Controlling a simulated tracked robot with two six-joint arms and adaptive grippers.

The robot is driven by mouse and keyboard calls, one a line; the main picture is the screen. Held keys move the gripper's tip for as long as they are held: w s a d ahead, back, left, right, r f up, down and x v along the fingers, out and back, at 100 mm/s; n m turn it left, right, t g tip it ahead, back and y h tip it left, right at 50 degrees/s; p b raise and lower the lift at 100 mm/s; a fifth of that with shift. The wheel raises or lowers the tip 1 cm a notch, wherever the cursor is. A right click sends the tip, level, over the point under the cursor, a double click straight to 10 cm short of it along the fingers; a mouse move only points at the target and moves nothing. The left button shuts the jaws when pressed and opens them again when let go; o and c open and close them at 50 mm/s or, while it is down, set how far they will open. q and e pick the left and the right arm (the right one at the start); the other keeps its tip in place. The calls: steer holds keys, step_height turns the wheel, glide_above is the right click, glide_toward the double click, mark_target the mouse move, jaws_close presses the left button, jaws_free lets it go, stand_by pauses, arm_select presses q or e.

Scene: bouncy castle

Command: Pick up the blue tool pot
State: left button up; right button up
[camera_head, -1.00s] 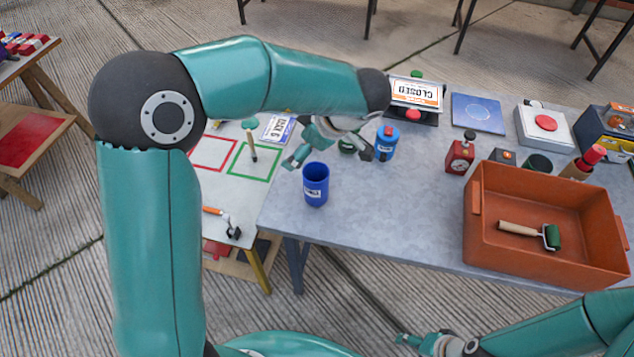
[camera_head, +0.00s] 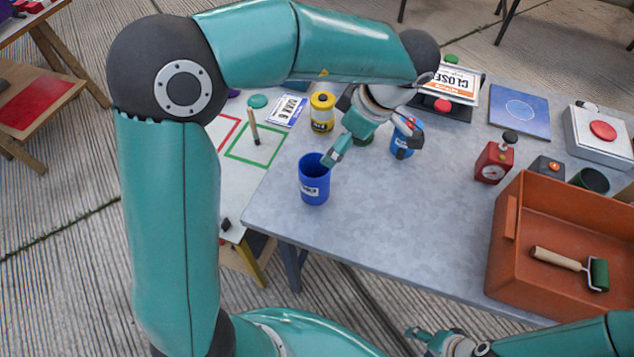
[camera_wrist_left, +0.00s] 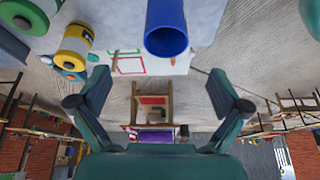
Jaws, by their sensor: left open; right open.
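The blue tool pot (camera_head: 313,190) stands upright near the left end of the grey table, its open top facing up and a white label on its side. My left gripper (camera_head: 371,150) is open and empty, just right of and behind the pot. One fingertip shows close to the pot's rim; I cannot tell if it touches. In the left wrist view the pot (camera_wrist_left: 167,30) is at top centre, beyond the spread fingers of the left gripper (camera_wrist_left: 160,95) and not between them. My right gripper (camera_head: 432,340) is low at the bottom edge, partly cut off.
A blue bottle (camera_head: 401,145) stands behind a left finger, and a yellow jar (camera_head: 322,113) behind the pot. An orange tray (camera_head: 505,265) with a green roller (camera_head: 597,274) is at right. The table's middle (camera_head: 400,215) is clear.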

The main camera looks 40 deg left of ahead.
arm_select(q)
steer(key=b, duration=0.1)
glide_toward(311, 174)
steer(key=shift+s+a+f+b, duration=0.15)
steer(key=shift+s+a+f, duration=0.25)
steer(key=shift+f, duration=0.5)
steer(key=shift+s+a+f+b, duration=0.15)
steer(key=shift+s+a+f, duration=0.3)
steer(key=shift+f, duration=0.5)
steer(key=shift+s+a+f+b, duration=0.15)
steer(key=shift+s+a+f, duration=0.25)
steer(key=shift+f, duration=0.5)
steer(key=c, duration=1.4)
